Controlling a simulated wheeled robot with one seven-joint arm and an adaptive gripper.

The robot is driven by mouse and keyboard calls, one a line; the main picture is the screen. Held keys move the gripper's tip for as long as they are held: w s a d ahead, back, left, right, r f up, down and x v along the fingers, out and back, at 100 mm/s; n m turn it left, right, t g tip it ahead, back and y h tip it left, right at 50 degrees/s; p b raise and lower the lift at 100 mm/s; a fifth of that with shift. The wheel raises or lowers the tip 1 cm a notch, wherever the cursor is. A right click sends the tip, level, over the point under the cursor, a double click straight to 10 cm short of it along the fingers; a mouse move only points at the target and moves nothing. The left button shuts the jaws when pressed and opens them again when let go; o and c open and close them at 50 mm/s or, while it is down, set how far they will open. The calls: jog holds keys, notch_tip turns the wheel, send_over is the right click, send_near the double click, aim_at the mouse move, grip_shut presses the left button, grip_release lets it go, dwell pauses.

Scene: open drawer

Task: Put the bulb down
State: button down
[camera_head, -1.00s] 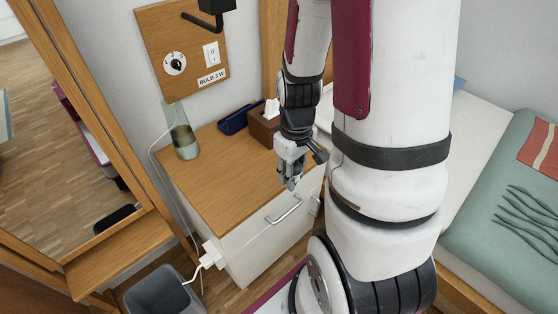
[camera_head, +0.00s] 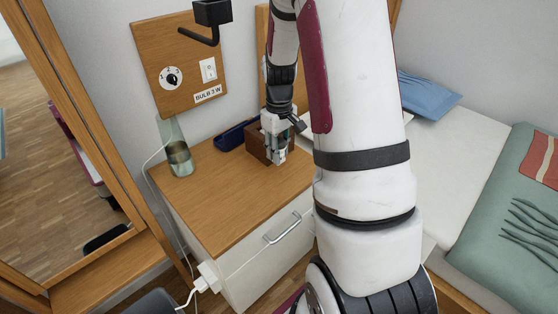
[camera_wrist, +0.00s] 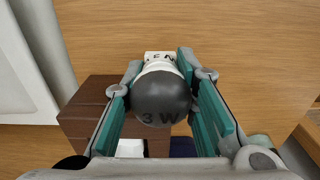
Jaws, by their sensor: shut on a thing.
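The bulb (camera_wrist: 161,98) is dark grey, marked "3 W", with a white base (camera_wrist: 160,60). In the wrist view it sits between the two green finger pads, and my gripper (camera_wrist: 163,105) is shut on it. In the head view my gripper (camera_head: 277,157) points down over the wooden top of the bedside cabinet (camera_head: 215,205), in front of the tissue box. I cannot make out the bulb clearly in the head view. I cannot tell whether it touches the cabinet top.
The brown tissue box (camera_head: 257,146) is close beside my gripper. A dark blue case (camera_head: 235,134) and a glass vase (camera_head: 180,158) stand at the back and left. The front left of the cabinet top is clear. A wall panel marked "BULB 3 W" (camera_head: 208,94) hangs above.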

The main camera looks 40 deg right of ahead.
jog(key=shift+s+f+b, duration=0.1)
jog(key=shift+f+b, duration=0.5)
jog(key=shift+f, duration=1.05)
jog(key=shift+a, duration=0.1)
jog(key=shift+f, duration=0.45)
jog(key=shift+f+b, duration=0.2)
jog(key=shift+b, duration=0.2)
jog(key=c, duration=1.3)
grip_release()
jog(key=shift+r, duration=0.15)
